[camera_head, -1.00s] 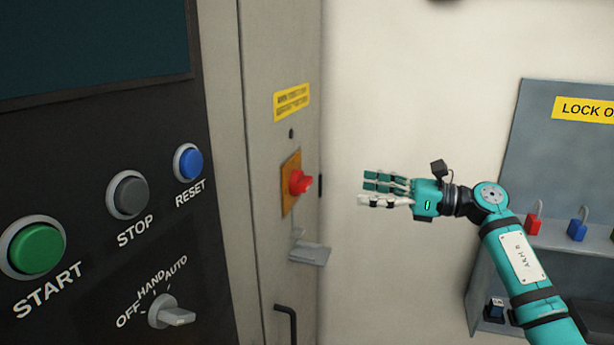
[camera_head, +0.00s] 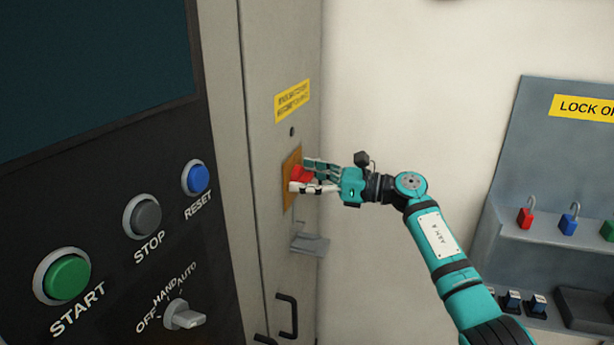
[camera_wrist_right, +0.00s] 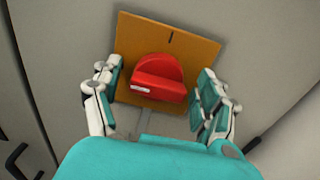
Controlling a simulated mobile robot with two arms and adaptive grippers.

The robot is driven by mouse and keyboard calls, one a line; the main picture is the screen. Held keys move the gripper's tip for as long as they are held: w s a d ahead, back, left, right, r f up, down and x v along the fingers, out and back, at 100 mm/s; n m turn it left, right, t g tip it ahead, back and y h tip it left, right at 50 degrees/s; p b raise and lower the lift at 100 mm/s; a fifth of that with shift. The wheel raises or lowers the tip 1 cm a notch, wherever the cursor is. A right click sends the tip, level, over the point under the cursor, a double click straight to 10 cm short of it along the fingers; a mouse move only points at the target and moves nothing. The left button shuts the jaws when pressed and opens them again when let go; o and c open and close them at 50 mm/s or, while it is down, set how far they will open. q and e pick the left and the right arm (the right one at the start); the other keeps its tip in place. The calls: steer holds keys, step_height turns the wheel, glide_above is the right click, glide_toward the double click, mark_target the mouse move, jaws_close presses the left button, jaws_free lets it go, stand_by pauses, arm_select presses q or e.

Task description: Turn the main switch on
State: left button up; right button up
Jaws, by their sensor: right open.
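The main switch is a red rotary knob (camera_head: 300,174) on an orange-yellow plate (camera_head: 291,165) on the grey cabinet's side panel. In the right wrist view the red knob (camera_wrist_right: 158,77) sits between my fingers, its grip bar lying nearly crosswise, slightly tilted, with a white mark at its left end. A black tick shows at the top of the plate (camera_wrist_right: 185,42). My right gripper (camera_head: 314,178) is open around the knob. In the right wrist view its fingers (camera_wrist_right: 160,95) stand on either side with gaps to the knob. My left gripper is not in view.
A grey hasp-like bracket (camera_head: 309,244) juts out below the switch, and a black handle (camera_head: 287,315) is lower down. The control panel with START (camera_head: 68,278), STOP (camera_head: 146,215) and RESET (camera_head: 197,178) buttons is at left. A lockout board (camera_head: 530,180) with padlocks hangs at right.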

steer(key=shift+c, duration=0.3)
steer(key=c, duration=1.1)
